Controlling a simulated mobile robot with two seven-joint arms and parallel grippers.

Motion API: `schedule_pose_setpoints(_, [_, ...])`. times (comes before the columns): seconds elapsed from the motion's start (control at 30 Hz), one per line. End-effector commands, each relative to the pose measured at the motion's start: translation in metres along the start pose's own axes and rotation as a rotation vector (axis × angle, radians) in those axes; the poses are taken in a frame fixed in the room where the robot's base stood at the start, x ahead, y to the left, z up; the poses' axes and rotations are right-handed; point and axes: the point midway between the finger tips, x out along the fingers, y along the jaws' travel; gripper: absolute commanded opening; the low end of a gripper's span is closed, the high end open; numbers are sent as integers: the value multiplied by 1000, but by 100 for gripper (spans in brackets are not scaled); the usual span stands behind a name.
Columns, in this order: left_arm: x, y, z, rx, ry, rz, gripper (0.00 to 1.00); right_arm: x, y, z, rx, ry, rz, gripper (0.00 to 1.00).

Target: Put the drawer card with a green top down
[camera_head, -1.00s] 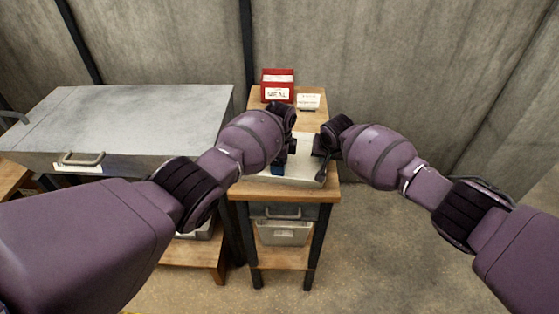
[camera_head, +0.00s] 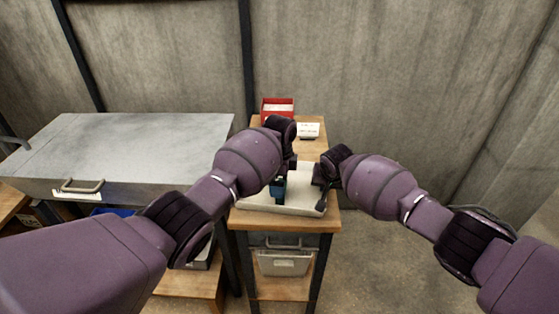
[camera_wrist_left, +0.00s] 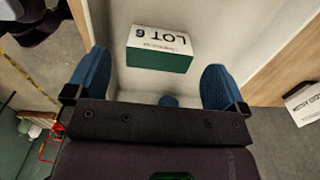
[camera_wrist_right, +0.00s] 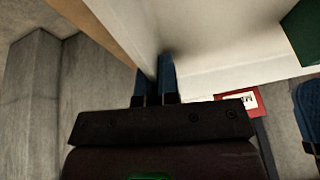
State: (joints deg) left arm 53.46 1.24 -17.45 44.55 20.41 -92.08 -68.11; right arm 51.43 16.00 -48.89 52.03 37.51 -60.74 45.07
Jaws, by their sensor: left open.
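The card (camera_wrist_left: 160,48) has a white face reading "LOT 6" and a green side. In the left wrist view it is between my left fingertips, with a gap on both sides, inside the white tray (camera_head: 257,202). Its green side (camera_wrist_left: 158,62) faces my gripper, and a green corner shows in the right wrist view (camera_wrist_right: 304,32). My left gripper (camera_head: 279,190) is open over the tray; its fingers (camera_wrist_left: 157,86) are wide apart. My right gripper (camera_wrist_right: 156,75) is shut on the tray's wall at the right. The card is hidden in the head view.
The tray stands on a narrow wooden table (camera_head: 325,222). A red box (camera_head: 277,107) and a small white label card (camera_head: 308,130) stand at its back. A grey metal cabinet (camera_head: 140,145) is on the left. A bin (camera_head: 283,262) sits below.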

Motion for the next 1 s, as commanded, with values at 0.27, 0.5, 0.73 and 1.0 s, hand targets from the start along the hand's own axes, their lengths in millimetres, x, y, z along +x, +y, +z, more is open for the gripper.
schedule_pose_setpoints(0.27, [-51,0,0,0,0,-3,100,0,0,0,0,0,0,0])
schedule_pose_setpoints(0.5, [-70,0,0,0,0,-1,100,0,0,0,0,0,0,0])
schedule_pose_setpoints(0.73, [-72,0,0,0,0,1,100,0,0,0,0,0,0,0])
schedule_pose_setpoints(1.0, [-72,0,0,0,0,0,100,0,0,0,0,0,0,0])
